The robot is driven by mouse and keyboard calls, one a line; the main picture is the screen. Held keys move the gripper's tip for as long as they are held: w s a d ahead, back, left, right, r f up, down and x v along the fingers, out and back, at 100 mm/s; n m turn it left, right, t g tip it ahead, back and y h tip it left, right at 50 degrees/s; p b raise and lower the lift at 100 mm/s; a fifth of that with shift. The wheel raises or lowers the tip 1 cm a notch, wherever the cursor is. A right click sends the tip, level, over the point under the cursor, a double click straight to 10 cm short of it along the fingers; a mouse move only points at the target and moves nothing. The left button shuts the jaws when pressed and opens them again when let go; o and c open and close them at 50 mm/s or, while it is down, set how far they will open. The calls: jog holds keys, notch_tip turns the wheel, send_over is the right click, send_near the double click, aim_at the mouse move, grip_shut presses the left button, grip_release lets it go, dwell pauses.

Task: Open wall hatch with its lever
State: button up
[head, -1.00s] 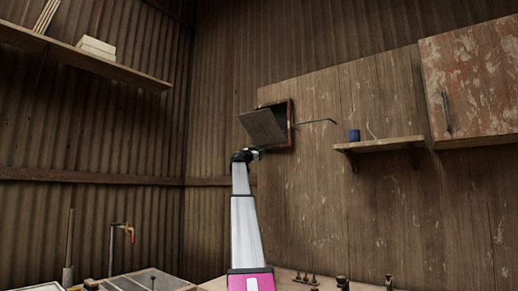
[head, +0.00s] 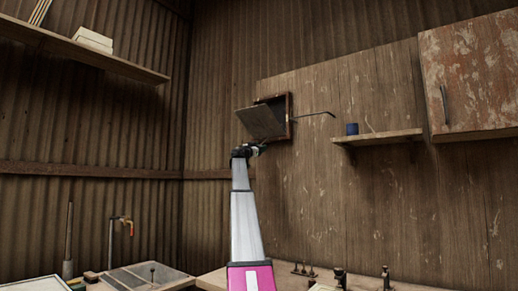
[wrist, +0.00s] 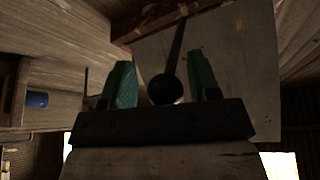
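The wall hatch (head: 288,100) is a small dark-framed wooden opening in the board wall. Its pale flap (head: 259,122) stands swung out to the left, showing a dark interior; the flap also fills the upper right of the wrist view (wrist: 242,62). My gripper (head: 258,147) is just below the flap. In the wrist view, its green fingers (wrist: 163,82) are apart. A dark lever (wrist: 175,50) with a ball end (wrist: 165,89) appears between them, with visible gaps on both sides. Whether a finger touches it is unclear.
A thin bent rod (head: 313,115) juts right from beside the hatch. Further right are a shelf (head: 385,137) with a blue cup (head: 352,129) and a worn cabinet (head: 470,80). A workbench (head: 215,279) with small fittings lies below. Open air surrounds my arm.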

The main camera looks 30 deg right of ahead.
jog(key=shift+a, duration=0.1)
jog(key=v, duration=1)
jog(key=shift+a, duration=0.25)
jog(key=shift+s+f, duration=0.1)
